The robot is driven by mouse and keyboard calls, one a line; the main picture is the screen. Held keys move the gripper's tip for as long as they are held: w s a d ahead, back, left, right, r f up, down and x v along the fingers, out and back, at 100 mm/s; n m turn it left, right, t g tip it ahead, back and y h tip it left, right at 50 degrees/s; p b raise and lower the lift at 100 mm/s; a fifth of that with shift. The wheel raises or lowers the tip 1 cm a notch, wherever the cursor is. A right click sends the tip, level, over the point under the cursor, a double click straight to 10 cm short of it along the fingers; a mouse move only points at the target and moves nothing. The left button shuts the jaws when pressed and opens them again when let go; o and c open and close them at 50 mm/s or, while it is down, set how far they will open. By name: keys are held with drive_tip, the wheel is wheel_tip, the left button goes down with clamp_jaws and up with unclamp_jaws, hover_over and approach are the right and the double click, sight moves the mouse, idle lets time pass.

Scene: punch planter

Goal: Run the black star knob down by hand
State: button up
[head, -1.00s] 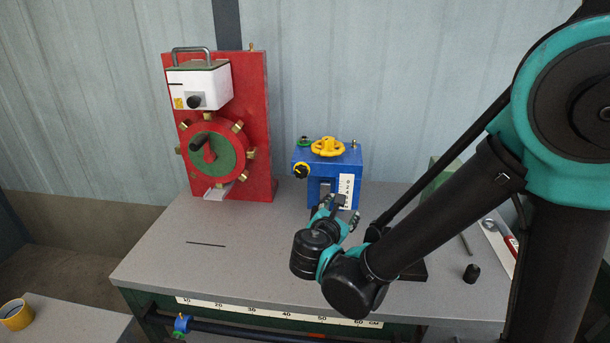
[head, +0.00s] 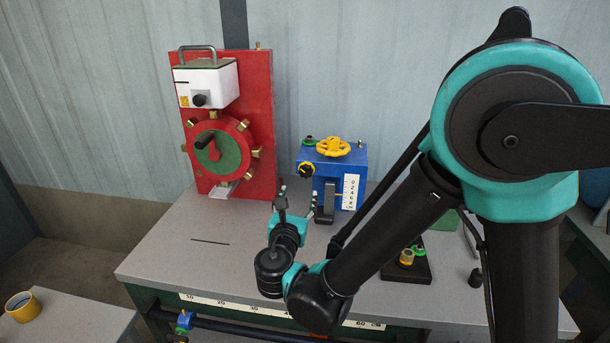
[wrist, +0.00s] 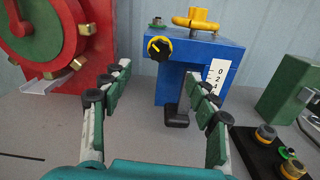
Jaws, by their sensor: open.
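A blue box-shaped press (head: 353,164) stands at the back middle of the bench, with a yellow handwheel (head: 333,147) on top. A black knob with a yellow rim (head: 306,170) sits on its front left; in the wrist view the knob (wrist: 159,48) looks lobed, with a yellow mark. My gripper (head: 297,198) is open and empty, in front of the press and below the knob. In the wrist view my open fingers (wrist: 157,75) point towards the press, one on each side, with the knob beyond the tips. They touch nothing that I can see.
A red panel (head: 262,120) with a white box and its own black knob (head: 200,99) stands to the left. A black base with ringed fittings (head: 405,268) lies to the right, beside my arm. The grey bench top (head: 180,255) is clear at front left.

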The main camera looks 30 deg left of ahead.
sight(307, 173)
drive_tip(key=x, duration=1.1)
drive_tip(key=shift+w, duration=0.3)
drive_tip(key=shift+c, duration=0.6)
drive_tip(key=c, duration=1)
drive_tip(key=shift+c, duration=0.2)
drive_tip(key=shift+m, duration=0.5)
drive_tip(key=m, duration=0.5)
drive_tip(key=shift+f+m, duration=0.1)
drive_tip(key=shift+m, duration=0.2)
drive_tip(key=m, duration=0.6)
drive_tip(key=shift+d, duration=0.1)
drive_tip(key=shift+f+m, duration=0.1)
drive_tip(key=shift+m, duration=0.2)
